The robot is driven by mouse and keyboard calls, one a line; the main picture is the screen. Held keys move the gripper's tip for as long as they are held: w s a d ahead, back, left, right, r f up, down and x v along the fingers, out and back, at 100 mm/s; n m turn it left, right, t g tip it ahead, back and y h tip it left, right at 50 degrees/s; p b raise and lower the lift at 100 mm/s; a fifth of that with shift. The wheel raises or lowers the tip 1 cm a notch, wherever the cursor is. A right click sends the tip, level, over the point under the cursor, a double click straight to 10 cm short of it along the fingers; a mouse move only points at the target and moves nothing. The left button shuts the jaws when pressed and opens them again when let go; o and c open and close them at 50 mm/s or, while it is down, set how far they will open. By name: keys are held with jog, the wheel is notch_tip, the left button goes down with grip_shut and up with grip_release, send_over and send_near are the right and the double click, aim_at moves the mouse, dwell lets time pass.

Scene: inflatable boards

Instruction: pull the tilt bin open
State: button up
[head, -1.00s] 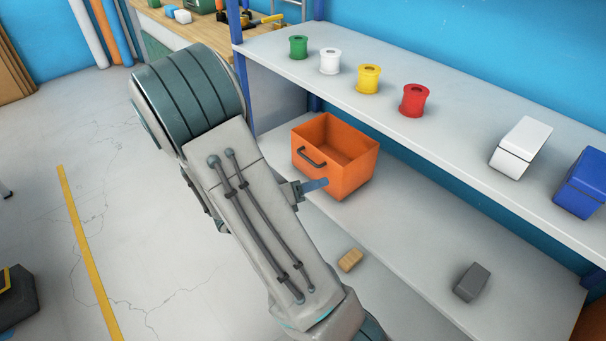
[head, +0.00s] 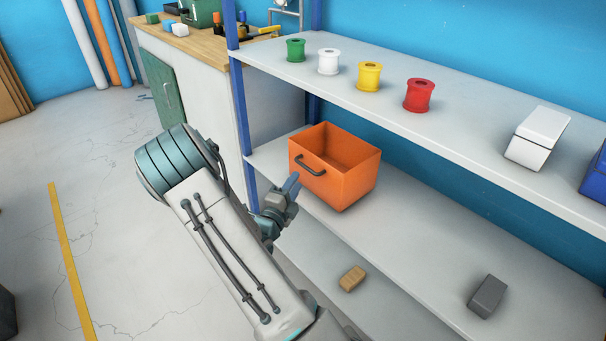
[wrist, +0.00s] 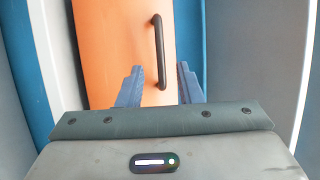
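In the head view my gripper (head: 293,184) is just below and left of the handle, in front of the bin. In the wrist view the orange face (wrist: 115,50) fills the middle, with the handle (wrist: 159,45) upright in the picture. My gripper's two blue fingers (wrist: 159,72) are apart, and the handle's lower end appears between them. I cannot tell whether they touch it.
The upper shelf (head: 450,135) overhangs the bin and holds green, white, yellow and red spools and a white bin (head: 538,137). A tan block (head: 352,278) and a grey block (head: 487,295) lie lower down. A blue post (head: 241,130) stands left of the bin.

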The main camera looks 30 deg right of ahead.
aim_at(328, 166)
jog(key=b+x, duration=0.1)
jog(key=x, duration=0.5)
jog(key=shift+d, duration=0.1)
grip_shut()
